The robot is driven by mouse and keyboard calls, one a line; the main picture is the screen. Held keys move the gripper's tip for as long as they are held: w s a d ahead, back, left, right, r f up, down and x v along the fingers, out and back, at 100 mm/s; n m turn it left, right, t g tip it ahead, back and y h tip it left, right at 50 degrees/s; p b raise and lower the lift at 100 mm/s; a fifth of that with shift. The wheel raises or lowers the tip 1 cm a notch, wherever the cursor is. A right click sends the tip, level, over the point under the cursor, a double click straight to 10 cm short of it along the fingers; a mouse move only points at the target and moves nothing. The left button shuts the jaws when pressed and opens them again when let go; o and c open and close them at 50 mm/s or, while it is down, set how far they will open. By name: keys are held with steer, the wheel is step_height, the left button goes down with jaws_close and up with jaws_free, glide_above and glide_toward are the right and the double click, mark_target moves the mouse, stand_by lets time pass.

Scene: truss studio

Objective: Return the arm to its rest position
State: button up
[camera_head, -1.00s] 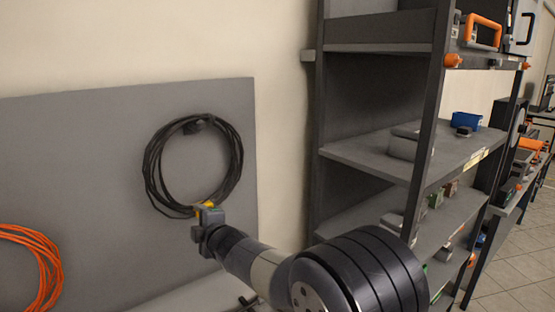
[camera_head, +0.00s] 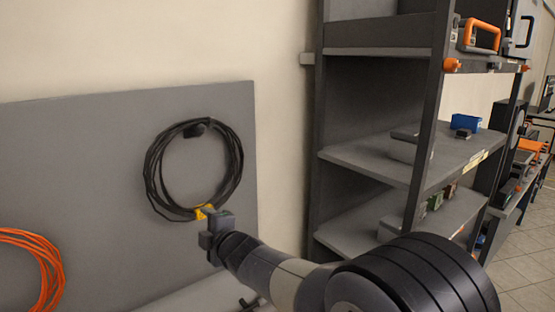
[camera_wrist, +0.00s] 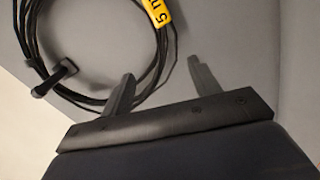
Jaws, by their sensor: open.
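My gripper (camera_head: 208,230) is in front of the grey panel, just below and right of the yellow tag (camera_head: 204,211) on the coiled black cable. In the wrist view my gripper (camera_wrist: 160,90) has its two fingers apart, with nothing between them. The black cable coil (camera_head: 150,180) hangs on a dark peg on the panel. The coil also shows in the wrist view (camera_wrist: 30,45), with its yellow tag (camera_wrist: 158,12) beyond the fingertips. My arm reaches in from the lower right of the head view.
The grey panel (camera_head: 90,150) stands against the wall. An orange cable coil (camera_head: 52,262) hangs at its left. A dark shelf unit (camera_head: 365,155) stands close on the right, holding a blue bin (camera_head: 466,122) and an orange-handled case (camera_head: 478,38). Tiled floor (camera_head: 525,265) is open at far right.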

steer(key=shift+v, duration=1.8)
steer(key=shift+f, duration=0.2)
